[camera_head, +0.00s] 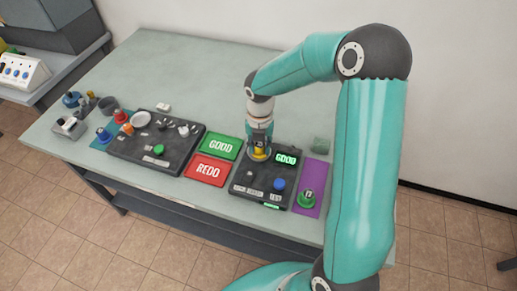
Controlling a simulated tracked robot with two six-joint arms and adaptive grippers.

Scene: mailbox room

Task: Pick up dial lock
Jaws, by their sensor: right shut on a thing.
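My right gripper (259,148) points down over the back left part of a dark panel (265,183) on the table. It is shut on a yellow thing (259,154) at its fingertips, which looks like the dial lock; the gripper hides most of it. I cannot tell whether it still touches the panel. The panel also has a small screen (286,158) reading GOOD and a blue button (279,184). My left gripper is not in view.
A green GOOD plate (221,147) and a red REDO plate (209,170) lie left of the panel. Further left is a larger dark panel (130,148) with several knobs. A purple mat (313,177) with a green object (306,199) is at right. The table's back (190,70) is clear.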

